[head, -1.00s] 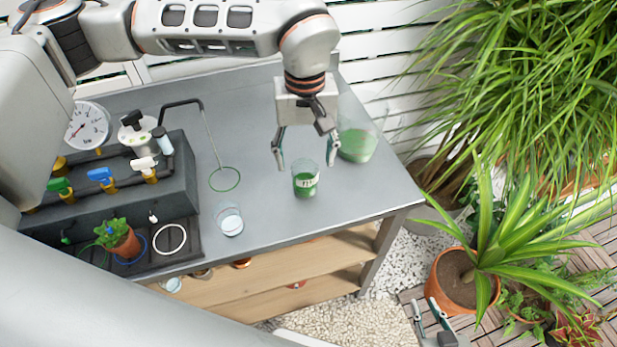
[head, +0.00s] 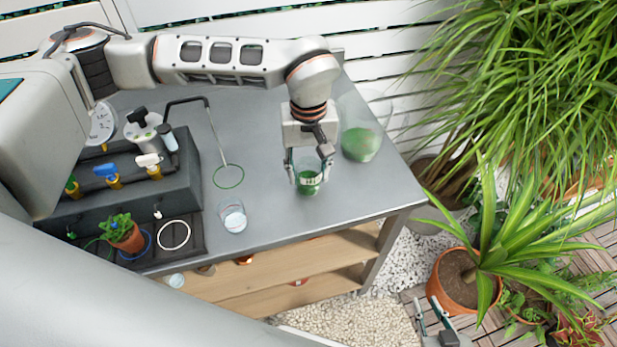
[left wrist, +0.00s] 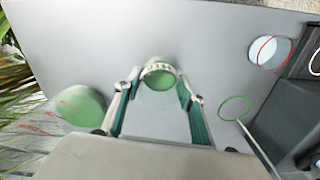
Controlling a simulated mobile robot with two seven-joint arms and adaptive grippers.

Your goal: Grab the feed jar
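The feed jar (head: 308,188), a small clear glass with green contents and a pale lettered band, stands upright on the grey table. The lettering is too small to read. My left gripper (head: 308,177) is over the jar with its fingers on either side. In the left wrist view the jar (left wrist: 158,72) sits between the spread fingertips of the left gripper (left wrist: 160,84), with gaps visible on both sides. My right gripper (head: 430,318) is at the bottom edge of the head view, open and empty, away from the table.
A larger clear vessel with green contents (head: 360,145) stands right of the jar. A clear glass (head: 233,218) and a green ring on a rod (head: 229,176) are to the left. A dark valve unit (head: 130,190) with a potted plant fills the table's left.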

